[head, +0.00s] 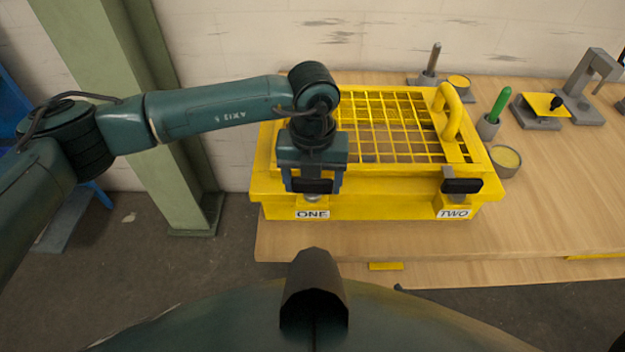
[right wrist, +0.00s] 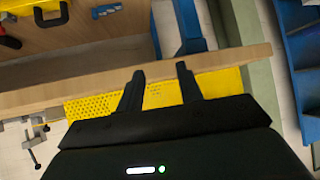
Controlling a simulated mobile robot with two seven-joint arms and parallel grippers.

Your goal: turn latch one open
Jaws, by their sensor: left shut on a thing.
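Latch one has a black handle (head: 313,186) on the front of the yellow guard box (head: 365,207), above the label ONE (head: 312,214). My left gripper (head: 313,178) comes down from above and is shut on that handle, with a finger at each side of it. The handle looks level across the picture; the gripper hides part of the latch. Latch two (head: 461,186), with a similar black handle, sits above the label TWO. My right gripper (right wrist: 160,70) shows in the right wrist view with its fingers apart and nothing between them.
The box has a yellow mesh lid (head: 385,120) with an arched handle (head: 448,112). To its right on the wooden bench (head: 560,210) stand a green-handled tool (head: 500,105), a round cup (head: 504,160) and a grey stand (head: 590,85). A green pillar (head: 130,100) stands left.

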